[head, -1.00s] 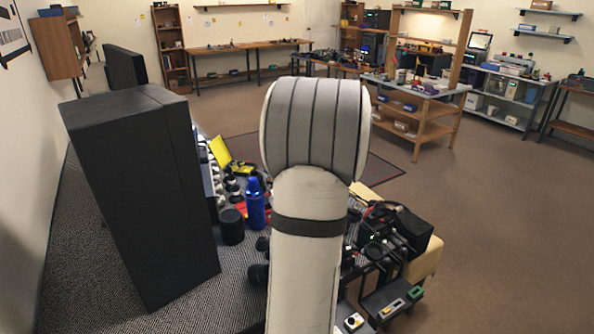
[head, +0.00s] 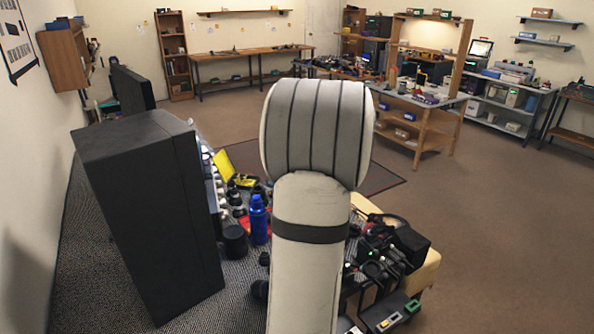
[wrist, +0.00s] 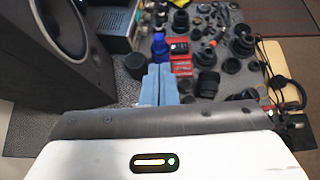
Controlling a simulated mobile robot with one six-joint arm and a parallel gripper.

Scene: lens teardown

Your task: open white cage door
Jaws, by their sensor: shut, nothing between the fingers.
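I see no white cage or cage door that I can make out in either view. My gripper (wrist: 159,84) shows in the wrist view with its two blue-grey fingers together, empty. In the head view my own pale arm fills the middle and hides the gripper and part of the bench.
A large black speaker cabinet (head: 150,210) stands close on the left, its cone visible in the wrist view (wrist: 58,25). The blue bottle (head: 258,219) and a black cylinder (head: 235,242) stand beside it. Shelving (head: 425,120) stands far right. Brown floor on the right is open.

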